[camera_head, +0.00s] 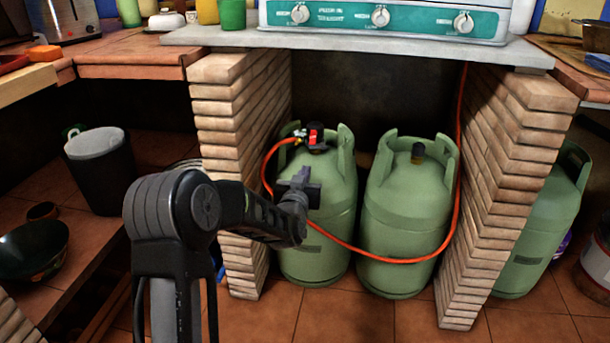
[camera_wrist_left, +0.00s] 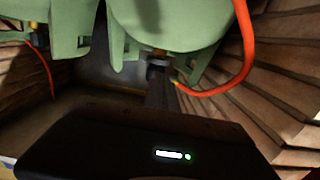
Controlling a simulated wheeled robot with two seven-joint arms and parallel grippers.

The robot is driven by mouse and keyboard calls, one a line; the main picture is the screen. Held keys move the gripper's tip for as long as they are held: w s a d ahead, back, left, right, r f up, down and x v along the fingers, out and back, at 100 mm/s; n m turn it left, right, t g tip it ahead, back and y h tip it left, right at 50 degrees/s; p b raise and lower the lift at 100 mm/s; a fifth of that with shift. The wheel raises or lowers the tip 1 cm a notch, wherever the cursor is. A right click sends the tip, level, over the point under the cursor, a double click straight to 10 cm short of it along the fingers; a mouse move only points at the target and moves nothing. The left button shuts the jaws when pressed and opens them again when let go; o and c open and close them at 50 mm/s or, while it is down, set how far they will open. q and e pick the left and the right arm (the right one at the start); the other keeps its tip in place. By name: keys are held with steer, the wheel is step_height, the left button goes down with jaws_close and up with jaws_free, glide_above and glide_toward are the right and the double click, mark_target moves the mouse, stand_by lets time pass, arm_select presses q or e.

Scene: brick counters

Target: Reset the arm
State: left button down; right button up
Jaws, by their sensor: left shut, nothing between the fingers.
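My left arm comes in from the lower left in the head view. Its gripper (camera_head: 301,185) is shut and empty, in front of the left green gas cylinder (camera_head: 318,245). That cylinder carries a red and black regulator (camera_head: 316,134) with an orange hose (camera_head: 390,260). In the left wrist view my gripper (camera_wrist_left: 158,62) points toward a green cylinder (camera_wrist_left: 185,22), and the orange hose (camera_wrist_left: 240,75) curves at the right. I cannot tell whether the fingertips touch the cylinder. My right gripper is not in view.
A second cylinder (camera_head: 408,215) stands to the right between brick pillars (camera_head: 235,130) under the stove (camera_head: 385,20) counter. A third cylinder (camera_head: 540,235) is beyond the right pillar (camera_head: 500,180). A black bucket (camera_head: 100,170) and a dark wok (camera_head: 34,248) are at left. Tiled floor (camera_head: 345,318) is free in front.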

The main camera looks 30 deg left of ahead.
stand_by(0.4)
